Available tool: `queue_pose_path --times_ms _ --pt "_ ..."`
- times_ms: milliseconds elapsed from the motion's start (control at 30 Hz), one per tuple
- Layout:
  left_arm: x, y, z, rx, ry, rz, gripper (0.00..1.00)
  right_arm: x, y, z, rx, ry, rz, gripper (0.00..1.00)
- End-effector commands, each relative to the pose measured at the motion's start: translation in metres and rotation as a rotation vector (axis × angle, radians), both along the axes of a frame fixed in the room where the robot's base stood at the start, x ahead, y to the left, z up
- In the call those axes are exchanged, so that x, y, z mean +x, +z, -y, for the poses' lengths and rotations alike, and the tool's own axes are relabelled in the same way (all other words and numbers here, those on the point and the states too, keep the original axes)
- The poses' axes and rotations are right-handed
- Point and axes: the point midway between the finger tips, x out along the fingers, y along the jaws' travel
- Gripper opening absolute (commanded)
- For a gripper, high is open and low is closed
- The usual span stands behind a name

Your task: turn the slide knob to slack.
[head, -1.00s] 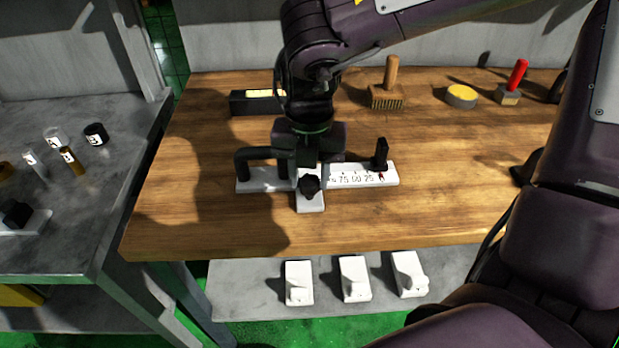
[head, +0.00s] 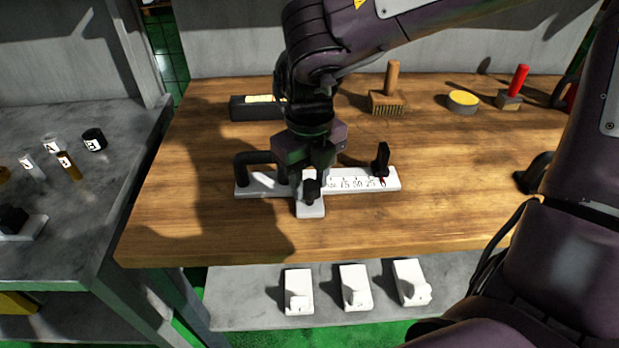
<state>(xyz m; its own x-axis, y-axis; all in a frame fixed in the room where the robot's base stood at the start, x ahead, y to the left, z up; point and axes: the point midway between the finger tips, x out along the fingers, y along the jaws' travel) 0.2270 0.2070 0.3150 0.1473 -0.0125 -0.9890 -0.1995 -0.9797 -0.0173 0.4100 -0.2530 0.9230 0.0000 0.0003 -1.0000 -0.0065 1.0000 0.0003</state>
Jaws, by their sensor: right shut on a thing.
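A white measuring slide (head: 391,183) with printed numbers lies on the wooden bench. A fixed black post stands at its right end (head: 381,160) and a black bent arm (head: 245,163) stands at its left. A white cross-piece (head: 310,210) sticks out toward me. The dark slide knob (head: 310,188) sits on it. My right gripper (head: 311,176) points down from above and is shut at the knob; its fingers and wrist hide part of the knob and of the slide's middle. My left gripper is not in view.
A dark block with a pale top (head: 252,107), a brush (head: 388,100), a yellow-topped tin (head: 463,101) and a red-handled tool (head: 515,88) stand along the back. White blocks (head: 355,287) lie on the shelf below.

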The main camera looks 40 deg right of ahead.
Motion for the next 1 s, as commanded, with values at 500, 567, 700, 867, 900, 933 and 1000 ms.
queue_pose_path --times_ms 500,567,700,867,900,933,1000 --pt "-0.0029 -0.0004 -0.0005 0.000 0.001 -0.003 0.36 0.0001 0.0003 0.0003 -0.001 0.033 0.000 0.13" --pt "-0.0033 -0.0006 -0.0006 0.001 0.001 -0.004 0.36 0.0001 0.0003 0.0003 -0.001 0.033 0.000 0.13" --pt "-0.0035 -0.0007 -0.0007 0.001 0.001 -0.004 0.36 0.0001 0.0002 0.0003 -0.001 0.033 0.000 0.51" --pt "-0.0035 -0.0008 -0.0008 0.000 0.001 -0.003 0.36 0.0001 0.0002 0.0002 -0.001 0.033 0.000 0.57" --pt "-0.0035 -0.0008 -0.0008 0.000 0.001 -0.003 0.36 0.0000 0.0001 0.0002 -0.001 0.033 0.000 0.57" --pt "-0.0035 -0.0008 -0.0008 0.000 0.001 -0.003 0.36 0.0001 0.0001 0.0002 0.000 0.033 0.000 0.57" --pt "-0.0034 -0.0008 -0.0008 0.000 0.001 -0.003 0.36 0.0001 0.0004 0.0002 0.000 0.033 0.000 0.57"
